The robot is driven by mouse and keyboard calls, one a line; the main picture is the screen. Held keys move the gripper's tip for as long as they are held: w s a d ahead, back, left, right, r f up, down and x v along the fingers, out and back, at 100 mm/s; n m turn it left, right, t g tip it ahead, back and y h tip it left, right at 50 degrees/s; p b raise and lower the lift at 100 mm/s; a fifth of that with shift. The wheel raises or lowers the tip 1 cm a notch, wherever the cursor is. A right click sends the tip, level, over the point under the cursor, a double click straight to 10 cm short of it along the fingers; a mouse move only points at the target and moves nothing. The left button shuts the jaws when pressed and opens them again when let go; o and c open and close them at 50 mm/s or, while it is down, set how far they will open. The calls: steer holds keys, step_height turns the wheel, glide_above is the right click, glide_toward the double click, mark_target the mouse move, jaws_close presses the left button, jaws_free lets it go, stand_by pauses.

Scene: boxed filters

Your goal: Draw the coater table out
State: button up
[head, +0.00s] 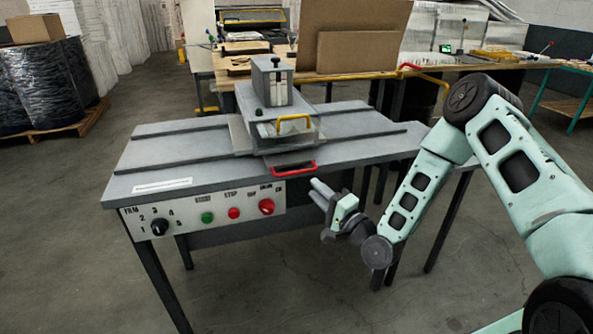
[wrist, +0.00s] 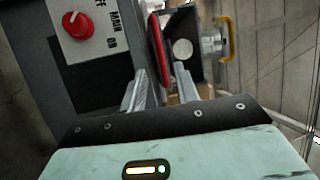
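The coater is a grey table (head: 165,160) with two dark rails along its top. A sliding grey carriage (head: 345,124) sits across the rails, with a red handle (head: 294,169) at its front edge and a yellow handle (head: 294,122) above it. My gripper (head: 315,190) is just below and to the right of the red handle. In the wrist view my gripper (wrist: 161,75) is open, its two fingers apart. The red handle (wrist: 157,48) shows in line with the gap between them. I cannot tell whether either finger touches it.
A front panel (head: 183,211) carries a black dial (head: 159,227), a green button (head: 207,217) and red controls (head: 266,206). A cluttered workbench (head: 350,74) stands behind the table. The floor in front is clear. A wrapped pallet load (head: 45,85) stands far left.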

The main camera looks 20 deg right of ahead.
mark_target(296, 172)
steer(key=p+x, duration=0.1)
steer(key=x, duration=0.8)
jaws_close()
